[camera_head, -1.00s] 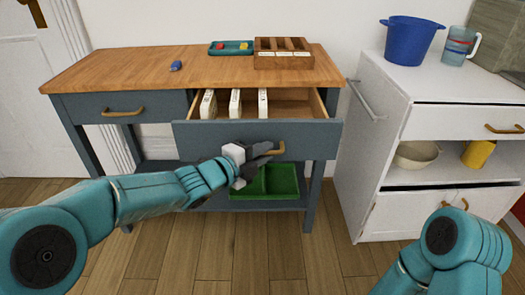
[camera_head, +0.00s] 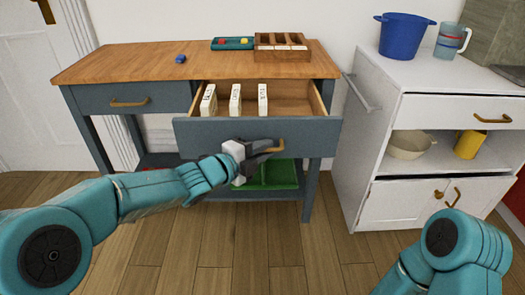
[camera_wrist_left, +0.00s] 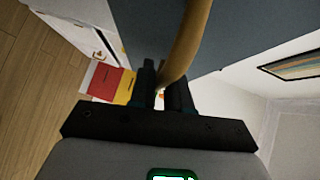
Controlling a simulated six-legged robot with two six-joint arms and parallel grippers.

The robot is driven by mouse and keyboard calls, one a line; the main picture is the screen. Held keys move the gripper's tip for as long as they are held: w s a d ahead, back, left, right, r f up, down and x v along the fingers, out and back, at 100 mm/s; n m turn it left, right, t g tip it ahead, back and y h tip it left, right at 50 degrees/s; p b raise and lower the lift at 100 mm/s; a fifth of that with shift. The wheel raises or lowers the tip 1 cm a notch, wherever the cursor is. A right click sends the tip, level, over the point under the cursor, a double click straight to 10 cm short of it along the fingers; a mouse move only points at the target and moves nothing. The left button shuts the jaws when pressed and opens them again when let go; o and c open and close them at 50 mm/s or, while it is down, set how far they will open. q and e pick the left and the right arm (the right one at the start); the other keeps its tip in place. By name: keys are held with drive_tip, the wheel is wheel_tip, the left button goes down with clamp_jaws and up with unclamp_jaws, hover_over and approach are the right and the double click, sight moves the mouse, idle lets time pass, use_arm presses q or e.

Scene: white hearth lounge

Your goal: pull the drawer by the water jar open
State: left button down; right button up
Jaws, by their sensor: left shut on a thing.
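The open drawer (camera_head: 225,138) is the right one of the blue-grey table, pulled well out, with three white upright pieces (camera_head: 235,101) inside. My left gripper (camera_head: 262,150) is shut on its brass handle (camera_head: 279,147); the handle also shows between the jaws in the left wrist view (camera_wrist_left: 185,45). A see-through jug (camera_head: 451,40) with red and blue marks, perhaps the water jar, stands on the white cabinet (camera_head: 390,80) at the right. That cabinet's drawer (camera_head: 455,112) is closed. My right arm shows at the lower right, its gripper out of frame.
The wooden tabletop (camera_head: 130,65) holds a blue item (camera_head: 180,59), a teal tray (camera_head: 222,44) and a wooden divided box (camera_head: 282,55). A green crate (camera_head: 283,174) sits under the drawer. A blue pot (camera_head: 402,37) stands left of the jug. The floor in front is clear.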

use_arm(q)
drive_tip(key=c, duration=1.2)
unclamp_jaws()
drive_tip(key=shift+p+v, duration=1.6)
drive_tip(key=shift+v, duration=6.55)
